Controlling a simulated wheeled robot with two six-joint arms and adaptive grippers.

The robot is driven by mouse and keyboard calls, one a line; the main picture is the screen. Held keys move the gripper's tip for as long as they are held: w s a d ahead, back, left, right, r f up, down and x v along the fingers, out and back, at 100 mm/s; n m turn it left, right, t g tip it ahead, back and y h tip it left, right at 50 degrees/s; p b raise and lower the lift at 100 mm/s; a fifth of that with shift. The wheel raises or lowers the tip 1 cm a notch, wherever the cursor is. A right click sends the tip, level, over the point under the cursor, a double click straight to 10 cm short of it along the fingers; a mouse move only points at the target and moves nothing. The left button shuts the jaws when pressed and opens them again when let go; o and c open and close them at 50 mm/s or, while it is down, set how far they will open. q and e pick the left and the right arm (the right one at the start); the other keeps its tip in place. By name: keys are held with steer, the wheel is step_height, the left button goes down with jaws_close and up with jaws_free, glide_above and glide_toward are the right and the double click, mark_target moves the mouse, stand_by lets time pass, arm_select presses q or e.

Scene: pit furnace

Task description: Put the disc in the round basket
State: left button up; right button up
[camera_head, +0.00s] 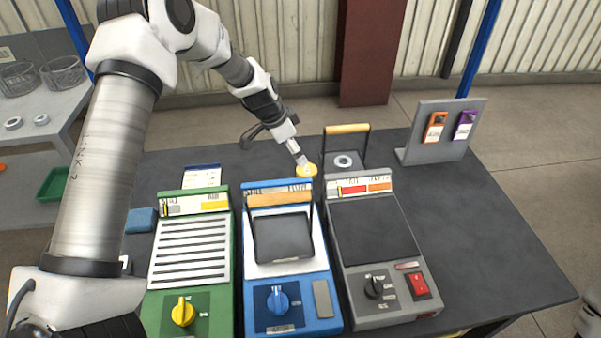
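My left arm reaches in from the left, and its gripper (301,162) points down behind the blue unit. A yellow round disc (308,171) is at its fingertips. The fingers are too small to tell whether they grip it. Two round wire baskets, one at far left (18,78) and one beside it (63,73), stand on the pale side table. A grey ring-shaped disc (343,161) lies behind the grey unit, by a wooden-handled carrier (347,129).
Green (190,250), blue (286,294) and grey (375,240) furnace-like units stand along the dark table (500,260). A grey rack (441,133) with orange and purple tags stands at the back right. Small rings (41,119) and a green tray (53,184) are at left. The table's right side is clear.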

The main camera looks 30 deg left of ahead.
mark_target(306, 170)
arm_select(q)
steer(key=x, duration=0.7)
steer(key=shift+d+f, duration=0.15)
steer(key=shift+f, duration=0.25)
steer(key=c, duration=1.7)
step_height(306, 170, up, 18)
steer(key=shift+p, duration=0.3)
